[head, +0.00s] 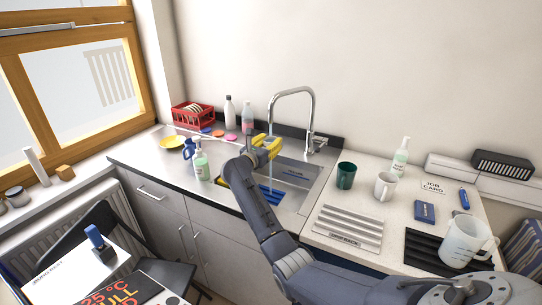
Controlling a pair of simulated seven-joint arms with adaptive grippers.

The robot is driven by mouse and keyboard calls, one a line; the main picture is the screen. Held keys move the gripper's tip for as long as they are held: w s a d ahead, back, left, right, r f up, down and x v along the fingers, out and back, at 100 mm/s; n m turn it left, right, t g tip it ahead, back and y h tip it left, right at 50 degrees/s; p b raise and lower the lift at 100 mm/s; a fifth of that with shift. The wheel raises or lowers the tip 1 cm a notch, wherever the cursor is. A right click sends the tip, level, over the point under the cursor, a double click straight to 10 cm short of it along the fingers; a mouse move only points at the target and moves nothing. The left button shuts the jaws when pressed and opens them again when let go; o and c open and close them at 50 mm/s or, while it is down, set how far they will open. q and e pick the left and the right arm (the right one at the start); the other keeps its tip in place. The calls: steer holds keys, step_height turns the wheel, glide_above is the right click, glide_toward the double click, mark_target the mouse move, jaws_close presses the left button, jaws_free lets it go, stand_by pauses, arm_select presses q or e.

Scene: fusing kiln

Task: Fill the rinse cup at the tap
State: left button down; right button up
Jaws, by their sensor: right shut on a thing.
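The chrome tap (312,100) arches over the steel sink (314,182). A thin pale stream (270,168) shows just below the gripper. I cannot tell which vessel is the rinse cup. My left gripper is not in view.
Bottles and a red rack (194,116) stand at the back. A ribbed tray (347,228) lies right of the sink, and a clear jug (465,243) stands at far right.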

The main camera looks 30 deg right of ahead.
steer(key=s+a, duration=0.4)
steer(key=s, duration=0.2)
steer(key=shift+s, duration=0.35)
steer(key=shift+r, duration=0.1)
stand_by(0.4)
